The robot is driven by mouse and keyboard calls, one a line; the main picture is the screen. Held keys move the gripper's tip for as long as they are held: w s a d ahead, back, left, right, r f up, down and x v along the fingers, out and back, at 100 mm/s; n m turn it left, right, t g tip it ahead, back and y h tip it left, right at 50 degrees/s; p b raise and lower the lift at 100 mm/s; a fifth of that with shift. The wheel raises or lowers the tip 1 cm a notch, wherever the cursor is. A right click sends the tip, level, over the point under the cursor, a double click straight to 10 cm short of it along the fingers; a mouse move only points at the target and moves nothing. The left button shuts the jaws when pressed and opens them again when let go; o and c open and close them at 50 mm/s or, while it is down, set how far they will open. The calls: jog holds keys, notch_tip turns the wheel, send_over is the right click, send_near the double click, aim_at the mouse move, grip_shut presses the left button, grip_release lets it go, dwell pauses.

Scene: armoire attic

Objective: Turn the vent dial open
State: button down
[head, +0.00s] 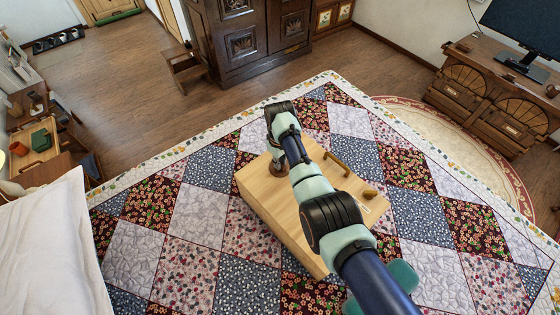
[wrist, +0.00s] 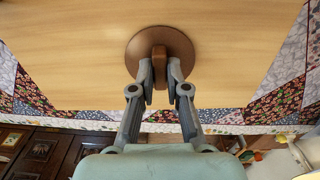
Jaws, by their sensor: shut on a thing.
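The vent dial is a brown round disc (wrist: 137,50) with a raised bar (wrist: 159,62) across its middle, on the pale wooden face. In the wrist view, the bar points roughly along the picture's vertical. My gripper (wrist: 160,76) has one finger on each side of the bar and is shut on it. In the head view, the dial (head: 277,168) shows as a small brown shape at the far left part of the wooden block (head: 265,200), partly hidden by my arm. No mark for open or closed is visible.
The block also carries a brass handle (head: 337,163) and a smaller brass piece (head: 370,193) to the right of my arm. A white-covered bed (head: 50,250) is at left, a dark armoire (head: 245,40) behind.

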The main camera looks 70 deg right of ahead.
dwell(0.3)
jog(key=c, duration=1.2)
grip_release()
jog(key=shift+o, duration=0.2)
notch_tip(320, 180, up, 12)
jog(key=shift+w, duration=0.1)
